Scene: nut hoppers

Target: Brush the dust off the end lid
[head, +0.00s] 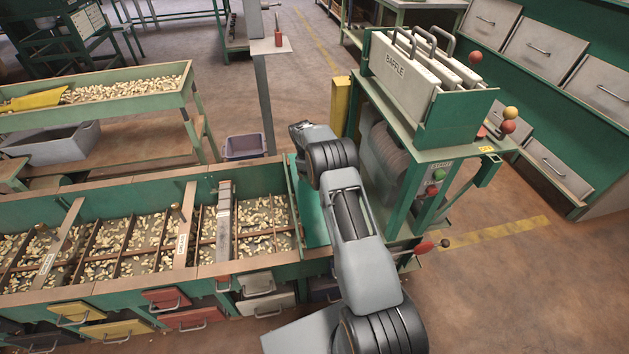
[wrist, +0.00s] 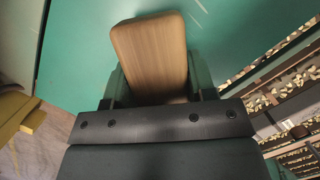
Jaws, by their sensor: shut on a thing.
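My gripper (wrist: 158,82) is shut on a wooden block-shaped piece that looks like the brush's back (wrist: 150,45). One dark green finger shows on each side of it. The bristles are hidden from the wrist camera. Behind the brush, the wrist view shows a smooth teal surface, the end lid (wrist: 235,35), with a thin pale streak near the top edge. Whether the brush touches the lid cannot be told. In the head view the lid (head: 312,220) lies at the right end of the hopper row, partly behind my arm. The gripper and brush are hidden there.
Open hoppers of nuts (head: 150,190) run left of the lid, with a grey bar (head: 224,225) across them. A green stand with baffle plates (head: 402,75) rises close on the right. A purple bin (head: 243,147) stands behind. Floor is clear at the lower right.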

